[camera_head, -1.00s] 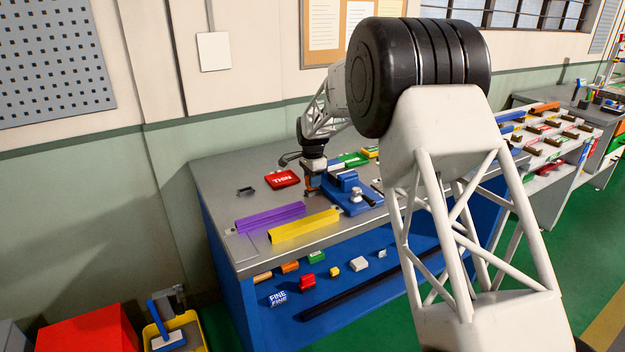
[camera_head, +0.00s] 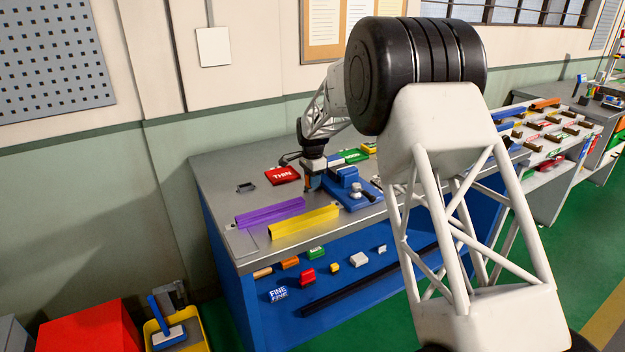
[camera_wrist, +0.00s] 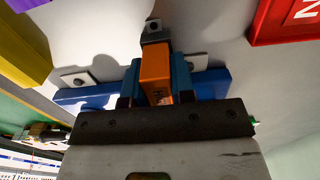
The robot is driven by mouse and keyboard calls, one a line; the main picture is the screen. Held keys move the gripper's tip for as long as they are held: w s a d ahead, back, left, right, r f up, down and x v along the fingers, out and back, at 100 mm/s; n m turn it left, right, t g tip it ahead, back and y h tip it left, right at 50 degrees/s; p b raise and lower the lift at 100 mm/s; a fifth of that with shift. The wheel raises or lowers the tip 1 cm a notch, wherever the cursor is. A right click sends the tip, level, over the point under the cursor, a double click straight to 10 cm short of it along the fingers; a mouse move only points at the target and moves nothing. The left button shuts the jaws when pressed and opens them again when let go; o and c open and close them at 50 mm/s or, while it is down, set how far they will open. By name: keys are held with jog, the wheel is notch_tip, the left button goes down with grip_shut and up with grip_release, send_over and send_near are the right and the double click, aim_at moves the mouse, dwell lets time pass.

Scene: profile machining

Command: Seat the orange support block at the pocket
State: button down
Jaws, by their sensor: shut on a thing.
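The orange support block (camera_wrist: 156,66) is between the fingers of my gripper (camera_wrist: 157,82) in the wrist view. My gripper is shut on it. A dark grey piece with a round hole (camera_wrist: 152,27) shows just past the block's far end; I cannot tell whether they touch. The blue fixture (camera_wrist: 211,80) runs behind the block on both sides. In the head view my gripper (camera_head: 311,179) is low beside the left end of the blue fixture (camera_head: 352,190). The pocket is not clearly visible, and the block's underside is hidden.
A purple bar (camera_head: 270,213) and a yellow bar (camera_head: 304,221) lie in front of the fixture. A red THIN block (camera_head: 282,175) is behind left, with a small dark bracket (camera_head: 246,187) further left. Coloured parts sit on the blue shelf below. The bench's left end is mostly clear.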

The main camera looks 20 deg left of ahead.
jog(key=c, duration=0.9)
grip_release()
jog(key=shift+r, duration=0.2)
jog(key=shift+r, duration=3.75)
